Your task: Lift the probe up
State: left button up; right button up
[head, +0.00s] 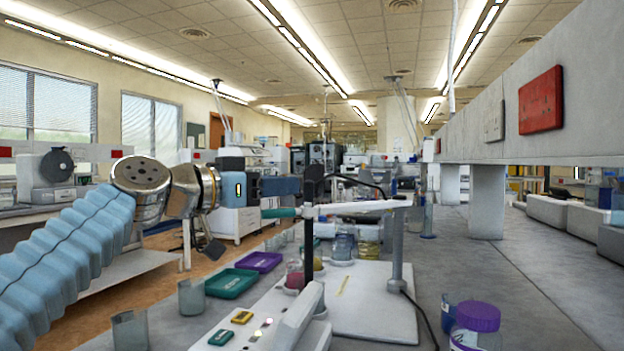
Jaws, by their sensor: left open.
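The probe (308,250) is a dark upright rod held by a white horizontal arm (355,207) on a grey post. Its dark top stands above the arm, with a black cable arching to the right. A teal piece (279,213) sticks out left of the arm. My left gripper (284,187) comes in from the left, points right and is open. In the picture its tips are just left of the probe's top and above the teal piece; I cannot tell whether they touch. The probe's lower end is partly hidden behind the meter. My right gripper is not in view.
The white stand base (372,318) carries the grey post (397,245). A white meter (300,318) stands in front. Green (231,283) and purple (259,261) trays and glass beakers (191,297) lie left. A purple-capped jar (478,318) stands right, below a grey shelf (545,100).

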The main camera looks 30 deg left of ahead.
aim_at(309, 183)
pick_arm(q)
jog(key=p+x, duration=0.1)
jog(key=x, duration=0.6)
jog(key=shift+w+d, duration=0.1)
jog(key=shift+w, duration=0.1)
grip_shut()
